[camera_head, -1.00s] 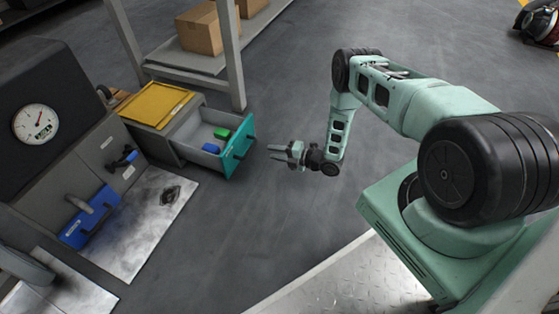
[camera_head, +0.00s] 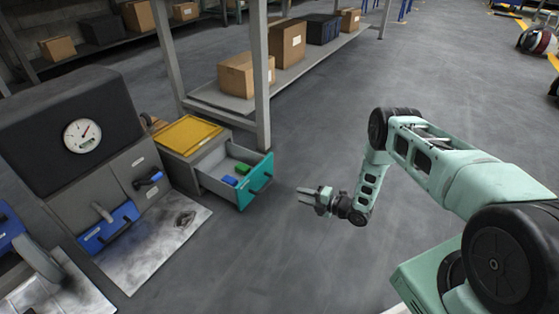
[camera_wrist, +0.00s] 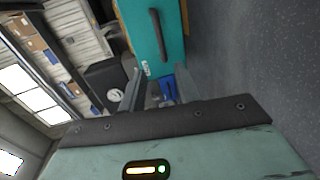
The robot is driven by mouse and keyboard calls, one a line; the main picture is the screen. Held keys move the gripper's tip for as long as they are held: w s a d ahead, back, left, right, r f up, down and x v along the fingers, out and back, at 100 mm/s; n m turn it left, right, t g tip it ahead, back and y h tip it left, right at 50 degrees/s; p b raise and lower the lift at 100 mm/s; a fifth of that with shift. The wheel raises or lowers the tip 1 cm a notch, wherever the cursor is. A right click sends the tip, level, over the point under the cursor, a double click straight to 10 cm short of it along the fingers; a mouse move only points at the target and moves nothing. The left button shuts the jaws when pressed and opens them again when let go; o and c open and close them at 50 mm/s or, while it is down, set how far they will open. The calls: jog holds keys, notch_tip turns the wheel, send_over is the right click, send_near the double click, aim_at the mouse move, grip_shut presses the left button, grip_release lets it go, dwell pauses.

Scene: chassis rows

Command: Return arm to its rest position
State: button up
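My gripper (camera_head: 306,196) hangs in the air to the right of the open drawer (camera_head: 262,178), pointing left toward its teal front, and is clear of it. Its two fingers stand apart with nothing between them; they also show in the wrist view (camera_wrist: 158,90). My arm is bent, with the elbow high and the forearm hanging down. The drawer holds a green block (camera_head: 243,168) and a blue block (camera_head: 229,180). In the wrist view the teal drawer front (camera_wrist: 152,38) with its dark handle lies just beyond the fingers.
A yellow tray (camera_head: 191,135) lies on top of the drawer cabinet. A machine with a round gauge (camera_head: 82,135) and a blue-handled part (camera_head: 108,228) stands at left. A shelf with cardboard boxes (camera_head: 246,75) stands behind. The floor around my gripper is clear.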

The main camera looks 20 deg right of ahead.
jog(key=w+a+r+m+g+h+p, duration=0.15)
jog(key=a+r, duration=0.25)
jog(key=r, duration=0.4)
jog(key=w+a+r+m+g+h+p, duration=0.1)
jog(key=w+a+r+m, duration=0.25)
jog(key=r, duration=0.45)
jog(key=w+a+r+m+g+h+p, duration=0.1)
jog(key=w+a+r+m+h, duration=0.1)
jog(key=a+r, duration=0.4)
jog(key=s+a+r+m+g+h+p, duration=0.1)
jog(key=s+a+r+m+g, duration=0.15)
jog(key=s+r, duration=0.4)
jog(key=s+a+r+m+g+p, duration=0.1)
jog(key=s+a+r+m, duration=0.1)
jog(key=s+a+r, duration=0.45)
jog(key=s+d+r+m+g+h+p, duration=0.15)
jog(key=s+r, duration=0.35)
jog(key=s, duration=0.5)
jog(key=s+r+m+g+h, duration=0.1)
jog(key=s+r+m+g, duration=0.3)
jog(key=s, duration=0.6)
jog(key=s+d+r+m+h+p, duration=0.1)
jog(key=s+r, duration=0.5)
jog(key=s, duration=0.4)
notch_tip(320, 180, up, 38)
jog(key=p, duration=3.8)
jog(key=shift+s+d, duration=0.15)
jog(key=shift+s, duration=0.05)
